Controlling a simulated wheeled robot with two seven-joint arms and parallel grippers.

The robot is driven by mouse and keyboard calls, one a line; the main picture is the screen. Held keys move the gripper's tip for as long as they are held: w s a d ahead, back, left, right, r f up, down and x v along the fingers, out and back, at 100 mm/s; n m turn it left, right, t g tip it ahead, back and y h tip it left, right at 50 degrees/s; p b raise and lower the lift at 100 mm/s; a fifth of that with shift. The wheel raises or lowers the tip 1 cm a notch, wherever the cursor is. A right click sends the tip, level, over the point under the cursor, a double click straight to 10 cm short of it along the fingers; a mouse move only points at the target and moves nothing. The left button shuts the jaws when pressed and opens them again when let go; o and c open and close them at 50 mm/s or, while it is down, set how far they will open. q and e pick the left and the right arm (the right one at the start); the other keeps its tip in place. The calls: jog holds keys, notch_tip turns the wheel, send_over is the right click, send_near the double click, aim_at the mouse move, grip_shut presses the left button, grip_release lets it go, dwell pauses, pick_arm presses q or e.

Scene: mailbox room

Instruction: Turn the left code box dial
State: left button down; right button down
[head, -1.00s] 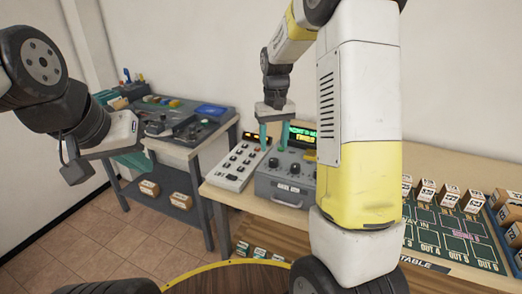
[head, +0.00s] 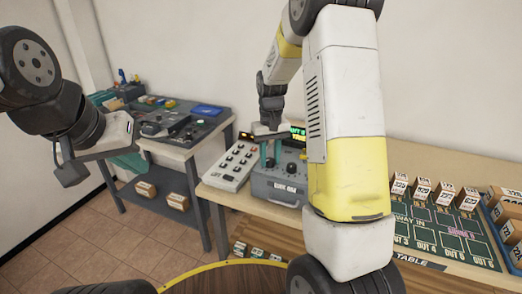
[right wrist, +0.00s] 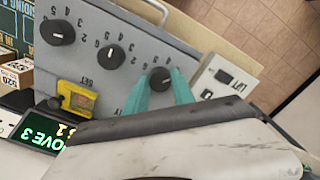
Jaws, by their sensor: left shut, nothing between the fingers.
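The grey code box (head: 285,185) stands on the wooden bench, with a row of dark dials on its top. My right gripper (head: 270,158) points down at it, teal fingers apart. In the right wrist view, turned about, the code box's left dial (right wrist: 160,78) is the rightmost of three. It sits between the fingertips of my right gripper (right wrist: 161,76), close to both; I cannot tell whether they touch it. The other two dials (right wrist: 112,57) (right wrist: 57,32) are clear of the fingers. My left gripper (head: 130,163) is shut and empty, away at the left.
A pale button panel (head: 231,165) stands close left of the code box. A lit green display (right wrist: 40,130) is behind it. A dark green sorting board (head: 445,225) with several cartons lies at the right. A side table (head: 180,135) with tools stands at the left.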

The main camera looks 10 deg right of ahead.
jog(key=shift+n, duration=0.4)
jog(key=n, duration=0.2)
jog(key=shift+n, duration=2.5)
jog(key=c, duration=1.1)
grip_release()
jog(key=shift+o, duration=0.2)
